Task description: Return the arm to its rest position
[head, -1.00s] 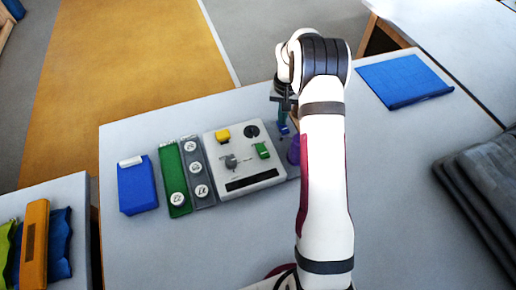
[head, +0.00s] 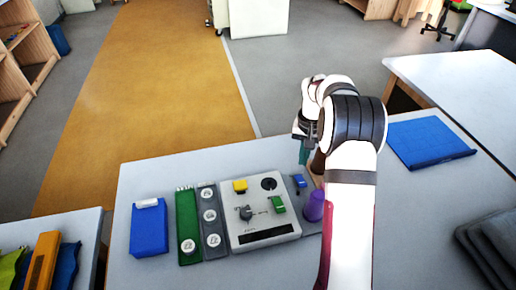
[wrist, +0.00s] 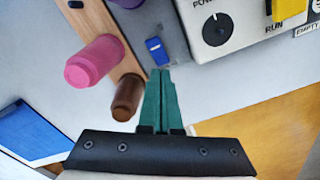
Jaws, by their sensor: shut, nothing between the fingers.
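My gripper (head: 303,155) is raised above the back right part of the table, beyond the white control box. Its green fingers are together and empty, as the wrist view (wrist: 160,74) shows. In the wrist view the fingertips point toward a small blue block (wrist: 157,50), apart from it. My white arm reaches from the lower right and hides part of the table.
The control box (head: 262,238) carries a yellow button and a green switch. Pegs stand near the gripper: purple (head: 313,207), brown (wrist: 127,98) and pink (wrist: 94,62). A blue mat (head: 428,142) and dark folded cloth (head: 490,240) lie right.

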